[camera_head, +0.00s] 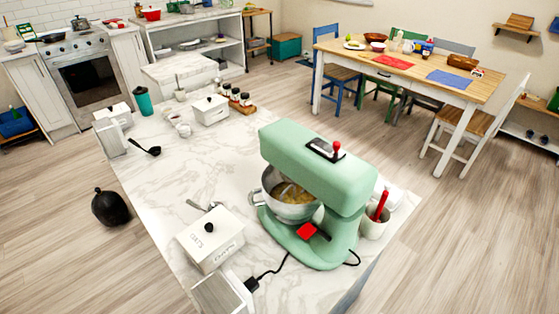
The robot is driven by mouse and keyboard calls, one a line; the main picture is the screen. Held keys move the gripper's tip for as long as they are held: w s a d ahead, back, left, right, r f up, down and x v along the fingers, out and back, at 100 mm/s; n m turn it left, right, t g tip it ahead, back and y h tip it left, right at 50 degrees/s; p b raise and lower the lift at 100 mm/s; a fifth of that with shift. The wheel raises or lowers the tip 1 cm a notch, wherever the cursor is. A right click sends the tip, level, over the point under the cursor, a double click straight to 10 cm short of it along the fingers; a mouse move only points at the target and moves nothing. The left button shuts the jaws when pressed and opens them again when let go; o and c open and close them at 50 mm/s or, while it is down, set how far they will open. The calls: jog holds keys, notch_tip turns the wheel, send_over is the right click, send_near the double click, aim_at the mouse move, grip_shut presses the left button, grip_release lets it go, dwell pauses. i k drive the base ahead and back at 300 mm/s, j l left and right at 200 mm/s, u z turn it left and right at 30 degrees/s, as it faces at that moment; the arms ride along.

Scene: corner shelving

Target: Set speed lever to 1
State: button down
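A mint green stand mixer (318,180) stands upright on the near part of the white marble counter. A black plate with a red-knobbed lever (337,148) is on top of its head; this may be the speed lever, and its number marks are too small to read. A second red control (307,231) sits on the mixer's base. The metal bowl (288,200) under the head holds something yellowish. My gripper is not in this view.
A white lidded box (211,238) stands left of the mixer, and a pot with a red utensil (376,216) stands right. A black cord (268,272) lies in front. The counter's middle (185,175) is mostly clear. A dining table (400,66) is behind.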

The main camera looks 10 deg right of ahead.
aim_at(337, 145)
jog(key=k+j+z, duration=0.1)
jog(key=z, duration=1.05)
jog(key=j+z, duration=0.15)
jog(key=j, duration=3.75)
jog(key=k+j+u, duration=0.15)
jog(key=u, duration=0.4)
